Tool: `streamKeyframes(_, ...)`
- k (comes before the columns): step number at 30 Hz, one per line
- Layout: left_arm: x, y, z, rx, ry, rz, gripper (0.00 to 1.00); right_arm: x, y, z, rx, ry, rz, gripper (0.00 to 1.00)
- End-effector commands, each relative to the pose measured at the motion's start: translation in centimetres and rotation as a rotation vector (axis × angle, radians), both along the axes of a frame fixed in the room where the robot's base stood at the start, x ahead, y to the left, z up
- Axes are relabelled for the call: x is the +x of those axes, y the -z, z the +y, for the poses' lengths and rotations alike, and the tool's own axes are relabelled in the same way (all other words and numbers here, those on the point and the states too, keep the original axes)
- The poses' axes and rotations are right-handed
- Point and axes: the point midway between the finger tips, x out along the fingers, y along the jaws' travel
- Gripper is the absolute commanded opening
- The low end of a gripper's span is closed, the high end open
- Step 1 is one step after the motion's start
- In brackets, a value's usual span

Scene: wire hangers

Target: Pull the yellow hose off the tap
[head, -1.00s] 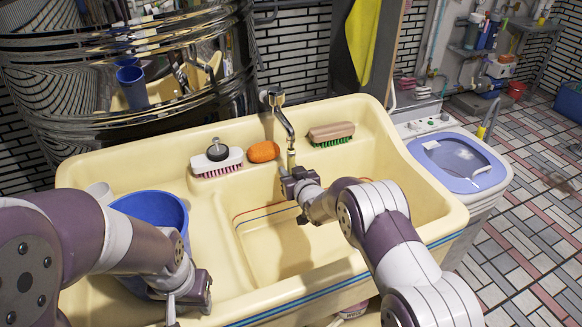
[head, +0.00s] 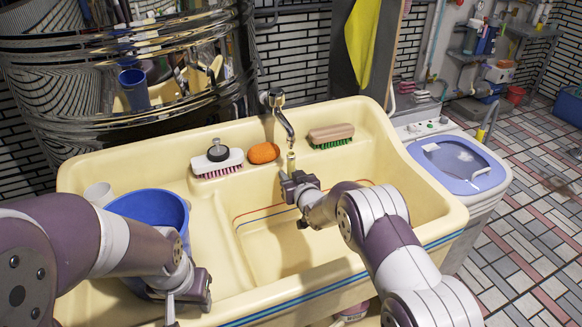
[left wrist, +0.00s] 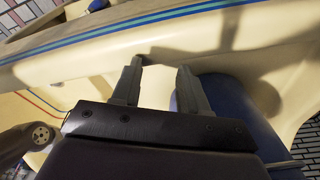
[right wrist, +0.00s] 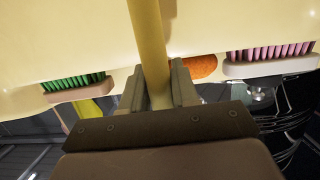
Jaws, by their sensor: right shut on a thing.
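The metal tap (head: 284,122) stands at the back rim of the cream sink, its spout bent downward. The yellow hose (head: 291,162) is below the spout; its top end appears slightly lower than the spout tip, with a small gap. My right gripper (head: 290,178) is shut on the hose, which runs between the fingers in the right wrist view (right wrist: 150,40). The hose's lower part is hidden in the head view. My left gripper (left wrist: 162,80) is open and empty over the sink's front edge, in front of the blue bucket (head: 150,208).
An orange sponge (head: 263,153) and a pink-bristled brush (head: 217,163) lie left of the tap; a green-bristled brush (head: 331,135) lies to its right. A white cup (head: 98,194) stands by the bucket. The sink basin (head: 270,245) has free room.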

Motion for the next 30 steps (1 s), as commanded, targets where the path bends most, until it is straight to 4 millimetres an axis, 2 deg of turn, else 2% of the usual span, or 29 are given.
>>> streamKeyframes(1, -0.8, 1.7, -0.1, -0.002, -0.003, 0.032, 0.43, 0.0, 0.8, 0.0, 0.0, 0.0, 0.0, 0.0)
streamKeyframes(4, -0.8, 1.6, -0.1, -0.002, -0.003, 0.031, 0.43, 0.0, 0.8, 0.0, 0.0, 0.0, 0.0, 0.0)
streamKeyframes(8, -0.8, 1.0, -0.1, -0.003, -0.003, 0.034, 0.43, -0.8, 0.6, -0.3, 0.001, 0.0, 0.001, 0.0)
streamKeyframes(24, -1.2, -1.5, -0.1, -0.001, -0.002, 0.047, 0.43, -6.2, 0.4, -2.4, 0.0, 0.0, 0.001, 0.0)
streamKeyframes(30, -1.1, -2.0, -0.1, 0.0, -0.002, 0.042, 0.43, -6.5, 0.1, -2.5, 0.0, 0.0, -0.001, 0.0)
